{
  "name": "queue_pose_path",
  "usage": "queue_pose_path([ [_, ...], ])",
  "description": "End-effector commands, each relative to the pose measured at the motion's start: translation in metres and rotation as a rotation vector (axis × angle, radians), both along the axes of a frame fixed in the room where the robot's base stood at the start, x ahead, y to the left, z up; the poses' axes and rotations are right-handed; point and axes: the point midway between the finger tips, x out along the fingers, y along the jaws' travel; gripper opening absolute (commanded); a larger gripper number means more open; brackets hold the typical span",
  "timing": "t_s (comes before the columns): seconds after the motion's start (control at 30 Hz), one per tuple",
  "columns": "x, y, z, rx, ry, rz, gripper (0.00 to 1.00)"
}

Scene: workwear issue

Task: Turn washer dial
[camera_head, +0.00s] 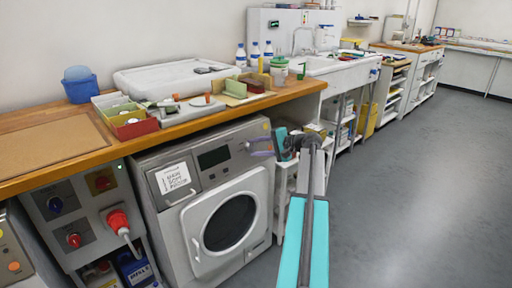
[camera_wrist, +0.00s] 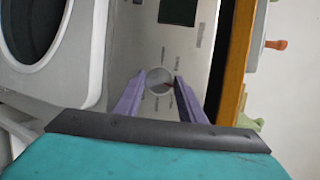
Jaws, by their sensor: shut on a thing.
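The washer (camera_head: 215,215) stands under the wooden counter, with a grey front, a round door and a dark display.
The wooden counter (camera_head: 60,180) above holds a blue tub (camera_head: 80,86), trays and bottles. An electrical panel (camera_head: 82,225) with a red plug is left of the washer. A white shelf unit (camera_head: 284,185) is close on the right. The grey floor (camera_head: 420,190) is clear.

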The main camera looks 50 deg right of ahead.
Motion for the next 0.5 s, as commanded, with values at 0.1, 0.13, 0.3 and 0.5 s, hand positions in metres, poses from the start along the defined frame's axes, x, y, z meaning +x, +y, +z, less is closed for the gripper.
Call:
queue_pose_path([
  [0.1, 0.0003, 0.0006, 0.0010, -0.076, 0.006, 0.025, 0.14],
  [0.13, 0.0003, 0.0006, 0.0009, -0.092, 0.008, 0.030, 0.14],
  [0.3, 0.0002, 0.0007, 0.0007, -0.163, 0.013, 0.053, 0.14],
  [0.5, 0.0001, 0.0006, 0.0003, -0.198, 0.016, 0.063, 0.14],
])
